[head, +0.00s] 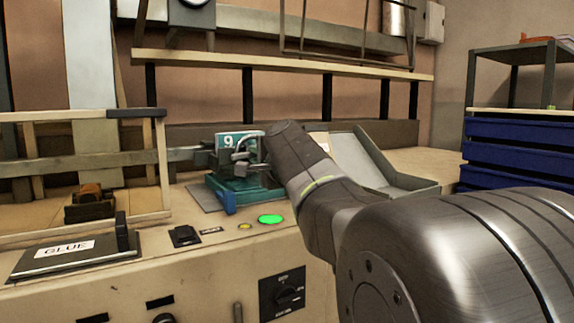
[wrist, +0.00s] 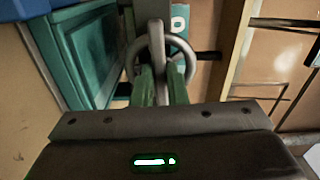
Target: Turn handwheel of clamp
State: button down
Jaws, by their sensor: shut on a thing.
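The teal clamp (head: 238,178) stands on the bench in the middle of the head view, with a panel marked 9 at its top. In the wrist view its teal body (wrist: 88,62) is at the left. The grey ring-shaped handwheel (wrist: 186,60) is ahead of my gripper (wrist: 161,84) in the wrist view. My green-tinted fingers reach up to the handwheel and are shut on it. In the head view my arm comes in from the right, and its end hides part of the clamp and the fingers.
A lidded box marked GLUE (head: 75,250) lies at the left front. A green lit button (head: 270,219) and a small yellow button (head: 245,226) are in front of the clamp. A grey open tray (head: 365,160) is behind my arm. Blue drawers (head: 512,150) stand at the right.

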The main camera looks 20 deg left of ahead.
jog(key=shift+w+f+n+b, duration=0.1)
jog(key=shift+f+n+b, duration=0.1)
jog(key=shift+n+b, duration=1.4)
jog(key=shift+f+n+b, duration=0.15)
jog(key=shift+n+b, duration=0.9)
jog(key=shift+n, duration=0.95)
jog(key=c, duration=1.4)
grip_release()
jog(key=shift+c, duration=0.2)
jog(key=shift+d+r, duration=0.1)
